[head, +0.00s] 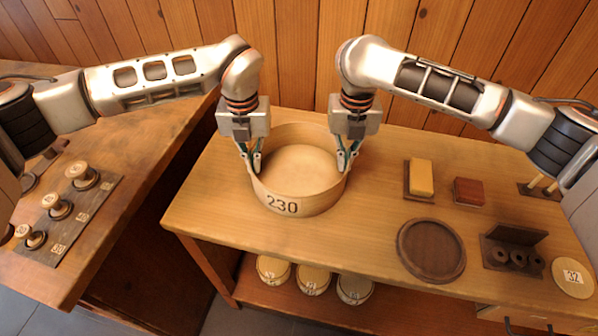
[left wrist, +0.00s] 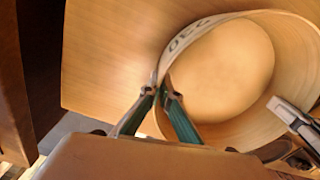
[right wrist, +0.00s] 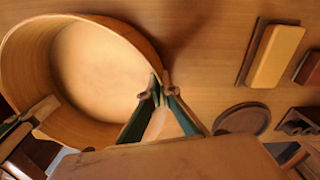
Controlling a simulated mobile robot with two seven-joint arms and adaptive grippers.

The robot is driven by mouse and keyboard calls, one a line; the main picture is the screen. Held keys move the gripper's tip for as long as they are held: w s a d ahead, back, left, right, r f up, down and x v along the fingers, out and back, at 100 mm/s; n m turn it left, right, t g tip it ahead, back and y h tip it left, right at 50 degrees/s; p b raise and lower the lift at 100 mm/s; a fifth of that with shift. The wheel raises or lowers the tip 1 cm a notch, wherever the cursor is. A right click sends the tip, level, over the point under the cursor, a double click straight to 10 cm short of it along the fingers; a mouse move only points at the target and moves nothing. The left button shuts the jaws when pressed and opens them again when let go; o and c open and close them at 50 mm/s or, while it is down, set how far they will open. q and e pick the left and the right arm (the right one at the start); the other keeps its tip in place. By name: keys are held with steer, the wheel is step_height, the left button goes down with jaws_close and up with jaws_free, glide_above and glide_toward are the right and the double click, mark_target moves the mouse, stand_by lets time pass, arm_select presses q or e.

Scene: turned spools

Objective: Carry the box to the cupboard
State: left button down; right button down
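The box (head: 282,206) is a round, open, pale wooden tub marked 230, upright at the left part of the bench. It looks empty. My left gripper (head: 252,168) is at the left side of its rim, and my right gripper (head: 346,168) is at the right side. In the left wrist view, the fingers (left wrist: 162,95) are closed with the box wall (left wrist: 225,20) between them. In the right wrist view, the fingers (right wrist: 158,88) pinch the opposite wall (right wrist: 120,32). Whether the box's base touches the bench is unclear. I cannot make out a cupboard.
The bench (head: 215,205) also holds a dark round tray (head: 431,250), a yellow block (head: 421,176), a red block (head: 469,191) and a disc marked 32 (head: 573,277). Several round boxes stand on the shelf below. A board with spools (head: 70,218) lies on the left bench.

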arm_select(q)
steer(key=shift+r, duration=0.2)
arm_select(e)
steer(key=shift+r, duration=0.15)
